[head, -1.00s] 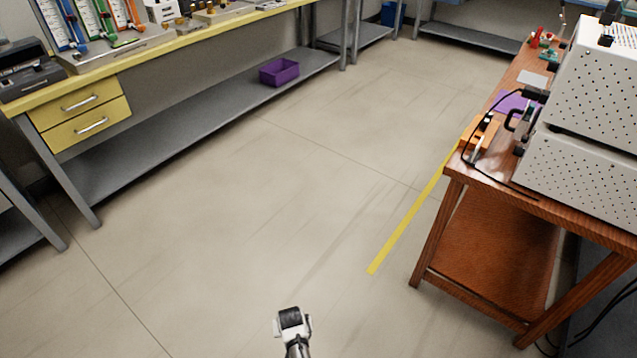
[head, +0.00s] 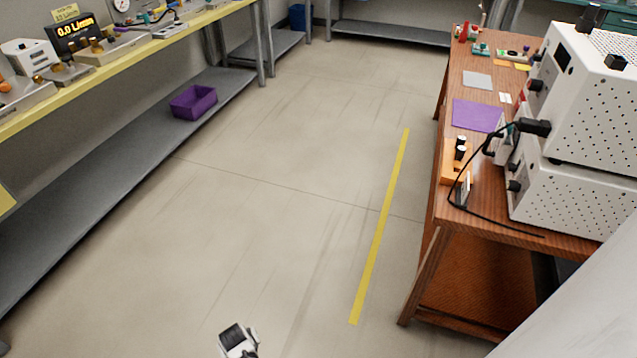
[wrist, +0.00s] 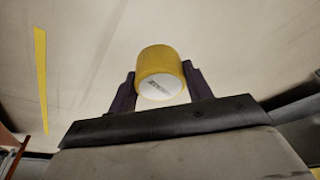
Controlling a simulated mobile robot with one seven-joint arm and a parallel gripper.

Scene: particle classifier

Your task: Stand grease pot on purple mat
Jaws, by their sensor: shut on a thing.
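The purple mat (head: 477,115) lies flat on the wooden table at the right in the head view, with its top bare where it shows. In the wrist view my gripper (wrist: 160,88) is shut on a yellow pot with a white, printed round end (wrist: 161,87), which I take to be the grease pot. The two dark fingers stand on either side of it. In the head view part of my arm shows at the bottom, and the pot cannot be made out there.
The wooden table (head: 468,66) carries white perforated boxes (head: 570,195), a black cable, an orange holder (head: 455,168) and a grey sheet (head: 478,80). A purple bin (head: 193,101) sits on the left bench's lower shelf. The floor between, with a yellow line (head: 382,225), is clear.

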